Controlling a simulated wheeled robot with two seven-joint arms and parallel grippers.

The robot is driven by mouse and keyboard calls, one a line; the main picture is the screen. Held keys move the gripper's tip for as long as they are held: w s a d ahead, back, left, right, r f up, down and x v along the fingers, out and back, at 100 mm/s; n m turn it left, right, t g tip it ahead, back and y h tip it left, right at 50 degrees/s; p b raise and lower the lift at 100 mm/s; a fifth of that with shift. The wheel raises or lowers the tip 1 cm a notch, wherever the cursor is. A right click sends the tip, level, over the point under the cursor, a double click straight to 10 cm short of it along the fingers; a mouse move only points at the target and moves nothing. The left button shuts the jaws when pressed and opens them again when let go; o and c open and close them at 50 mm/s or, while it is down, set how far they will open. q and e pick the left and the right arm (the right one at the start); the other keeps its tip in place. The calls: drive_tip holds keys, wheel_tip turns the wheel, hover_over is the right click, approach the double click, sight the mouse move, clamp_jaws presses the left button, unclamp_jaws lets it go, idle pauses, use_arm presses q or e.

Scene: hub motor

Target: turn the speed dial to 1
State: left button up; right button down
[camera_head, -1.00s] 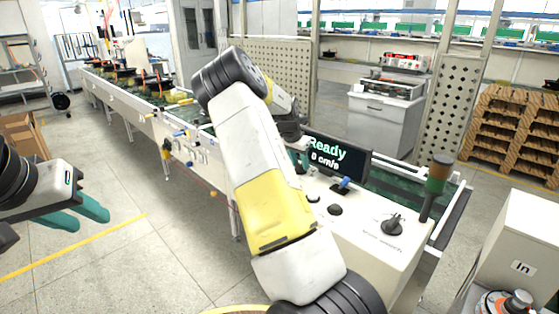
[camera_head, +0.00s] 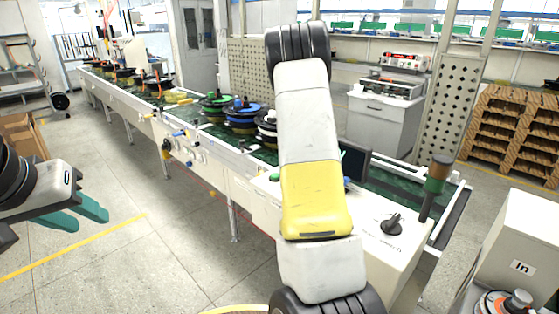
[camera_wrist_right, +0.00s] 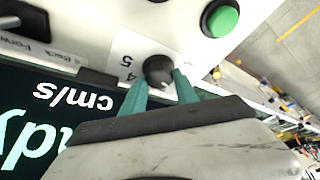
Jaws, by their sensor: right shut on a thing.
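The speed dial (camera_wrist_right: 158,68) is a small black round knob on the white control panel (camera_wrist_right: 100,22), seen in the right wrist view. The printed numbers 5 and 4 show beside it; the other numbers are hidden, and I cannot tell its setting. My right gripper (camera_wrist_right: 160,79) has its teal fingers on either side of the dial, shut on it. In the head view my right arm hides the dial and this gripper. The display (camera_wrist_right: 45,120) shows part of its text upside down. My left gripper (camera_head: 82,213) is open and empty at the left, above the floor.
A green button (camera_wrist_right: 220,18) and a black lever switch (camera_wrist_right: 22,20) stand near the dial. A black selector knob (camera_head: 392,224) and a signal lamp (camera_head: 437,177) stand at the panel's right. The conveyor (camera_head: 210,130) carries several hubs behind.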

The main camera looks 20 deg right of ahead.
drive_tip(key=shift+n, duration=0.6)
drive_tip(key=c, duration=0.9)
unclamp_jaws()
drive_tip(key=shift+c, duration=0.2)
